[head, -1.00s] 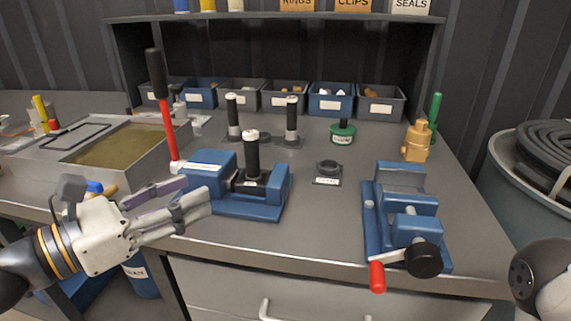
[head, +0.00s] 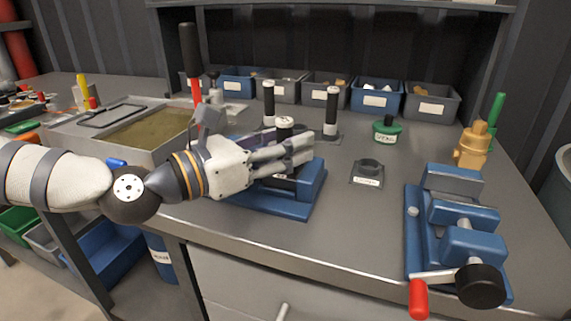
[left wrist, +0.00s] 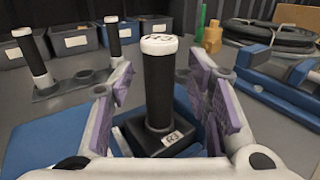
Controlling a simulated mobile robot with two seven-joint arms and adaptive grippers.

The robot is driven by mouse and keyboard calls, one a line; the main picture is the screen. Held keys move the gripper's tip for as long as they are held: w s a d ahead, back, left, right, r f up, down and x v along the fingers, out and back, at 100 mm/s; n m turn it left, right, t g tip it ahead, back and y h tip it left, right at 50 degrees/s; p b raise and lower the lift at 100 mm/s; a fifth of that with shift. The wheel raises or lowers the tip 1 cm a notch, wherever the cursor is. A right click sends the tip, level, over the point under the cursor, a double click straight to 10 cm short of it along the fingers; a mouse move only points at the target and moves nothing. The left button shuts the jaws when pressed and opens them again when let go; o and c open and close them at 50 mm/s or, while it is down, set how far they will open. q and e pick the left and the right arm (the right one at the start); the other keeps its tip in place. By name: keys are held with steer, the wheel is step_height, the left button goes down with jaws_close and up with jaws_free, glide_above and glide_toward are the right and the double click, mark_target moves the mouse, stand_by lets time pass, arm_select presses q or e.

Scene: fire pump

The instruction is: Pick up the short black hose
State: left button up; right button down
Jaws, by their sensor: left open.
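The short black hose (left wrist: 159,85) stands upright with a white cap marked "R3", in a black square base with a white label. In the head view its top (head: 285,131) shows behind my left gripper (head: 303,152), and its lower part is mostly hidden. It stands in a blue vise (head: 308,195). My left gripper also shows in the left wrist view (left wrist: 160,84). It is open, with one purple-padded finger on each side of the hose. A gap shows on both sides. My right gripper is out of view.
Two similar capped black posts (head: 269,103) (head: 332,111) stand just behind. A second blue vise (head: 457,215) with a red handle is at the right. A small black ring holder (head: 368,172) sits between. A metal tray (head: 70,140) is at the left, bins behind.

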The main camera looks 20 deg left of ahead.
arm_select(q)
jaws_close()
